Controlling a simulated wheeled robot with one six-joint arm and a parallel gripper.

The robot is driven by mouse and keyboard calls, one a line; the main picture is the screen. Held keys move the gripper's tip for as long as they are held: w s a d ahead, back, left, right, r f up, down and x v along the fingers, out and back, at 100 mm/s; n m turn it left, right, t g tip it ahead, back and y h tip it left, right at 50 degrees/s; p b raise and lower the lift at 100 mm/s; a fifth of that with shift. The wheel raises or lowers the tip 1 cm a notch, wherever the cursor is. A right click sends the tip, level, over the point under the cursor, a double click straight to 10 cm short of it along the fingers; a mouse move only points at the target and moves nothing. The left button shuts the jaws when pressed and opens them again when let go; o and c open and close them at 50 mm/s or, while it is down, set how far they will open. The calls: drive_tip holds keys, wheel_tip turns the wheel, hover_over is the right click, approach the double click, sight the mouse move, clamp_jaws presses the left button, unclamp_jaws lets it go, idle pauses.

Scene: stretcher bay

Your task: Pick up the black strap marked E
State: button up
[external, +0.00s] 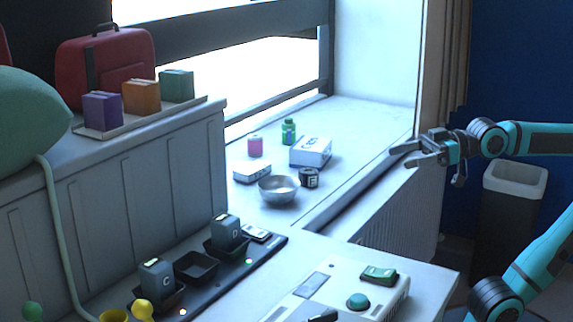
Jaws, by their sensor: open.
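The black strap marked E (309,178) is a small dark roll with a white label on its front. It stands on the white window sill, just right of a metal bowl (278,190) and in front of a white box (311,152). My gripper (397,156) reaches in from the right, above the sill's front edge. It is open and empty, its fingers pointing left, apart from the strap and to the right of it.
A smaller white box (252,172), a pink-labelled jar (255,146) and a green bottle (288,131) stand on the sill. A charger strip (195,268) and a pale device (340,294) lie in front. A bin (514,178) stands right. The sill's right part is clear.

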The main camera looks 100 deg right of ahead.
drive_tip(key=w+d+m+g+h, duration=0.3)
drive_tip(key=w+d+m+g, duration=0.25)
drive_tip(key=w+d, duration=0.4)
drive_tip(key=m+g+y, duration=0.4)
drive_tip(key=m+g, duration=0.7)
drive_tip(key=m, duration=0.6)
hover_over(306, 169)
wheel_tip(306, 169, down, 6)
drive_tip(key=f, duration=1.1)
drive_tip(key=shift+w+a, duration=0.15)
drive_tip(key=shift+a, duration=0.15)
drive_tip(key=shift+d+f, duration=0.15)
drive_tip(key=shift+f, duration=2.45)
drive_tip(key=shift+c, duration=0.4)
drive_tip(key=c, duration=1)
